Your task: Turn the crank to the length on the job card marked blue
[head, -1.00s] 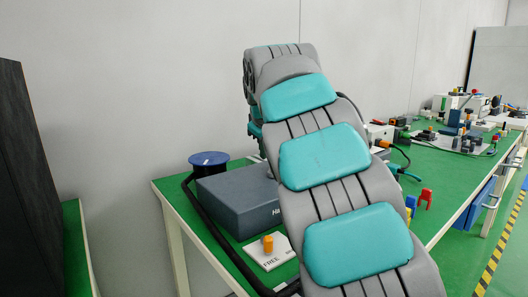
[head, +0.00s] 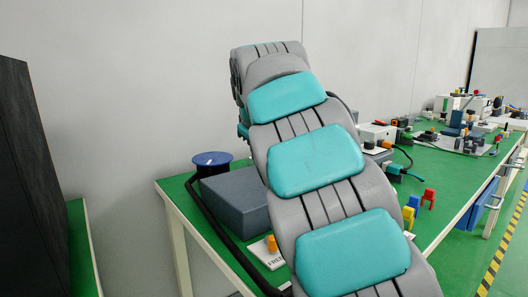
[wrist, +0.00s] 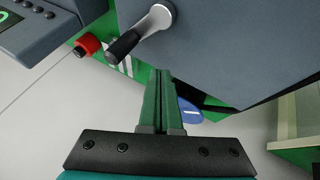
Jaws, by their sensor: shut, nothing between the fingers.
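In the wrist view, the crank has a bright metal arm (wrist: 156,18) and a black handle (wrist: 124,46) on the face of a grey box (wrist: 230,50). My gripper (wrist: 162,73) points up from the bottom of that view, its two green fingers together and empty. The fingertips are just below and right of the handle in the picture; I cannot tell whether they touch anything. A display (wrist: 8,20) is cut off at the upper left, its reading not legible. No job card marked blue can be made out. My arm hides the gripper and crank in the head view.
A red knob (wrist: 88,44) is left of the crank. On the green bench (head: 178,187) stand a blue-topped spool (head: 212,158), a grey box (head: 236,203) and a white card with an orange peg (head: 271,243). Colored clips and instruments stand farther right.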

